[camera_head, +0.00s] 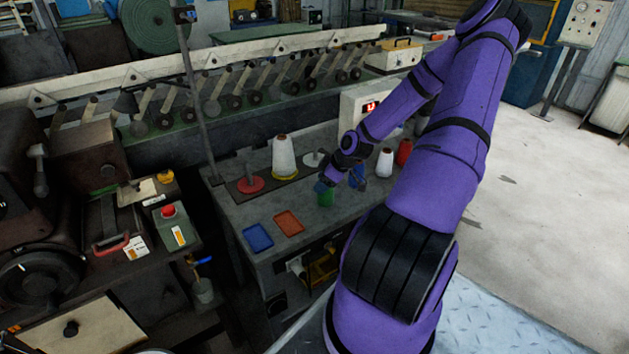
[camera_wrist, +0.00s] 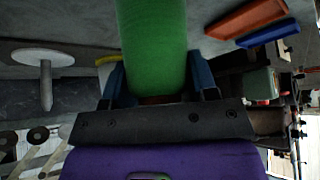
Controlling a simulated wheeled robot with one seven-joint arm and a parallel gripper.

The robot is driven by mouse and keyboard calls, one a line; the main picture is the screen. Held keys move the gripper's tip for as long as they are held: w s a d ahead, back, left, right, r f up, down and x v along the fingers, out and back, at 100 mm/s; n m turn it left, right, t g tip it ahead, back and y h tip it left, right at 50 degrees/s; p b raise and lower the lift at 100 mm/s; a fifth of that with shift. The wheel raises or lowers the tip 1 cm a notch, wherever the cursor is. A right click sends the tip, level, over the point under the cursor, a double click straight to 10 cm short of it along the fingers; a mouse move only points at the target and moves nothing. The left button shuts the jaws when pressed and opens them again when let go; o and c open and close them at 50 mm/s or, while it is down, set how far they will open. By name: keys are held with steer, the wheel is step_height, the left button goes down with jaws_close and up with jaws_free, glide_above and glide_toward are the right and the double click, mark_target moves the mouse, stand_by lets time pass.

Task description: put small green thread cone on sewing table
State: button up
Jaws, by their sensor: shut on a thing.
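The small green thread cone (camera_head: 324,195) is between the fingers of my gripper (camera_head: 345,181), over the front part of the grey table (camera_head: 298,202). In the wrist view the green cone (camera_wrist: 152,42) fills the upper middle, with a blue finger on each side. My gripper (camera_wrist: 158,84) is shut on it near its brown end. I cannot tell whether the cone touches the table top. My arm hides part of the table's right side.
A blue tray (camera_head: 257,238) and an orange tray (camera_head: 288,223) lie at the front left. A large white cone (camera_head: 284,157), a red disc with a spindle (camera_head: 250,184), a small white cone (camera_head: 384,163) and a red cone (camera_head: 403,152) stand behind or right.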

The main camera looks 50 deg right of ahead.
steer(key=o, duration=1)
steer(key=shift+f, duration=0.1)
steer(key=v, duration=1.2)
steer(key=a+r+m+g+h, duration=0.3)
steer(key=a+r+g+h, duration=0.25)
steer(key=a+r, duration=1.45)
steer(key=s+a+r+m+t, duration=0.1)
steer(key=s+a+r, duration=0.3)
steer(key=s+a+r+m+t+y, duration=0.1)
steer(key=s+a+r+t, duration=0.1)
steer(key=s+a+r, duration=0.2)
steer(key=s+a+r+t+y, duration=0.1)
steer(key=s+a+r+t, duration=0.1)
steer(key=s+a+r, duration=0.2)
steer(key=shift+s+a+r+m, duration=0.25)
steer(key=shift+s+a+m, duration=0.15)
steer(key=shift+s+a, duration=0.45)
